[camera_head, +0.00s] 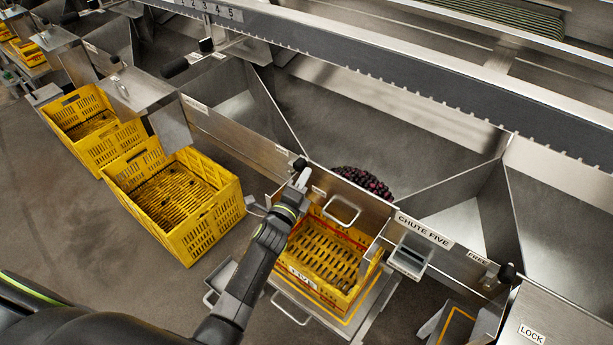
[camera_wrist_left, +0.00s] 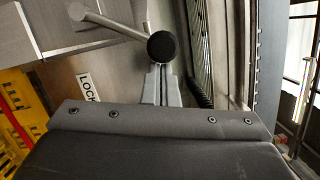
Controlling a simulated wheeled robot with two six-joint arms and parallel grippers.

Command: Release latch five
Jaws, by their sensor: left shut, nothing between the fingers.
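A latch lever with a black ball knob (camera_head: 300,164) stands at the left end of the panel labelled CHUTE FIVE (camera_head: 425,232). In the left wrist view the knob (camera_wrist_left: 161,46) is just beyond my fingertips, its metal rod running up and left. A LOCK label (camera_wrist_left: 88,88) is beside it; a FREE label (camera_head: 477,257) is at the panel's right end. My left gripper (camera_head: 302,178) is shut and empty, right at the knob; I cannot tell whether they touch. Dark red round fruit (camera_head: 362,182) lies behind the panel. My right gripper is out of view.
A yellow crate (camera_head: 318,262) labelled FIVE stands below the chute, with bare slatted floor showing. Another yellow crate (camera_head: 208,240) stands to its left. Another black knob (camera_head: 508,272) is at the right, near a LOCK label (camera_head: 531,334). Metal dividers flank the chute.

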